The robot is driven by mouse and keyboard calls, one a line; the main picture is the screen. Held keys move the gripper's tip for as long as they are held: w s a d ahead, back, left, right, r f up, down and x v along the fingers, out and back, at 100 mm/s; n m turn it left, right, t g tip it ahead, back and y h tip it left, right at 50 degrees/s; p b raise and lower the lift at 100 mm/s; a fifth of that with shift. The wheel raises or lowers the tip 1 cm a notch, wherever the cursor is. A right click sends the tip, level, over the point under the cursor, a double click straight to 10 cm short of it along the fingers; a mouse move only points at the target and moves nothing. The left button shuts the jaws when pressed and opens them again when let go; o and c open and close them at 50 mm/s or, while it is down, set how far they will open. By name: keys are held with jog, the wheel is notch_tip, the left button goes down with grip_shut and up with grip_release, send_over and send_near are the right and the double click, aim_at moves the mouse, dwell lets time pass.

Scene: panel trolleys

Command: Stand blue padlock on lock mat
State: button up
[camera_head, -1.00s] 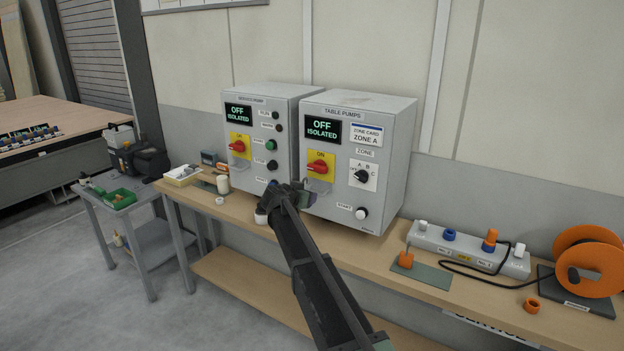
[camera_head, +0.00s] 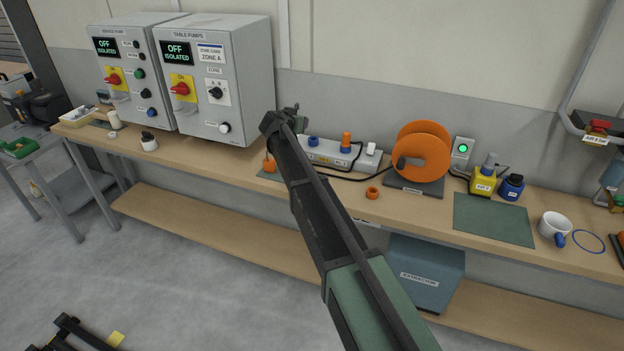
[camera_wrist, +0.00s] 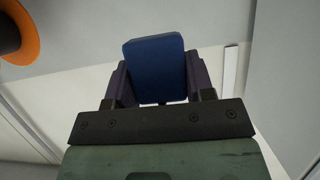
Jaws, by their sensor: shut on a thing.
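The blue padlock shows as a blue block (camera_wrist: 154,62) in the wrist view, held between the dark fingers of my gripper (camera_wrist: 158,80). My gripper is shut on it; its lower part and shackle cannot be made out. In the head view my gripper (camera_head: 286,117) is raised above the bench near the power strip, and the padlock cannot be made out there. A flat, bare dark green mat (camera_head: 492,220) lies at the right of the bench. No lettering shows which is the lock mat.
The power strip (camera_head: 325,152) and grey panels (camera_head: 222,90) are to the left.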

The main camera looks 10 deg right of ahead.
jog(key=f+b, duration=1.5)
jog(key=f, duration=0.1)
jog(key=shift+w+a+b, duration=0.25)
jog(key=shift+a+b, duration=0.1)
jog(key=shift+b, duration=0.05)
notch_tip(320, 180, down, 5)
jog(key=b, duration=0.4)
jog(key=shift+r+b, duration=0.15)
jog(key=shift+b, duration=0.2)
jog(key=shift+r, duration=0.3)
jog(key=shift+f, duration=0.1)
jog(key=o, duration=0.5)
jog(key=shift+f, duration=0.15)
jog(key=shift+c, duration=0.2)
jog(key=o, duration=0.5)
jog(key=shift+c, duration=0.2)
